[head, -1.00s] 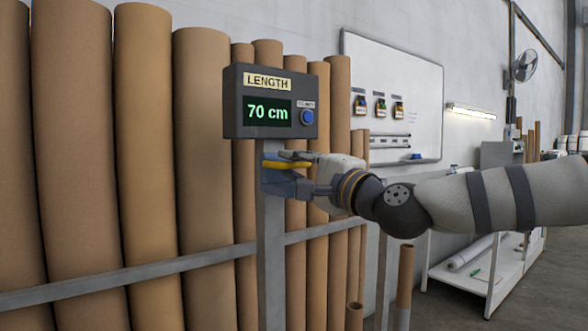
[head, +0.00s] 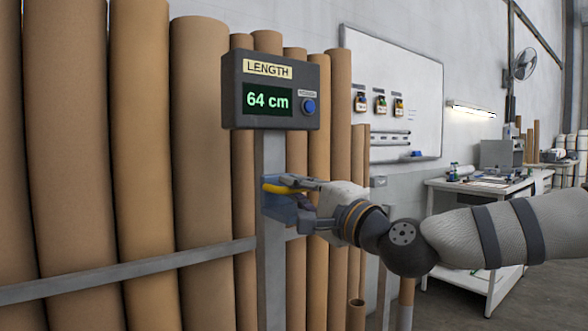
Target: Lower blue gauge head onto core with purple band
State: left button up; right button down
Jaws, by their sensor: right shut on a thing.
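The blue gauge head (head: 276,206) sits on the upright grey post (head: 272,165), below the display box. My right gripper (head: 292,196) comes in from the right and is shut on the gauge head, partly covering it. A yellow bar (head: 284,188) shows at the grip; I cannot tell what it belongs to. The LENGTH display (head: 268,101) at the top of the post reads 64 cm. I see no purple band on any core in view. My left gripper is not in view.
Tall brown cores (head: 145,160) stand behind a grey rail (head: 130,271) on the left. The top of a short core (head: 356,314) shows low, right of the post. A whiteboard (head: 392,70) hangs behind. A white worktable (head: 472,190) stands at right.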

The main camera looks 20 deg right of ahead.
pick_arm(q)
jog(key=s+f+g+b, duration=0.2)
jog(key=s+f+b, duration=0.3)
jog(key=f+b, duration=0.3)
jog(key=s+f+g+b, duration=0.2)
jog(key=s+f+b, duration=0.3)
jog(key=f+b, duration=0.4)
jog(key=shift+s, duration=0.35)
pick_arm(e)
notch_tip(320, 180, down, 35)
jog(key=c, duration=1.9)
grip_release()
jog(key=shift+s, duration=0.15)
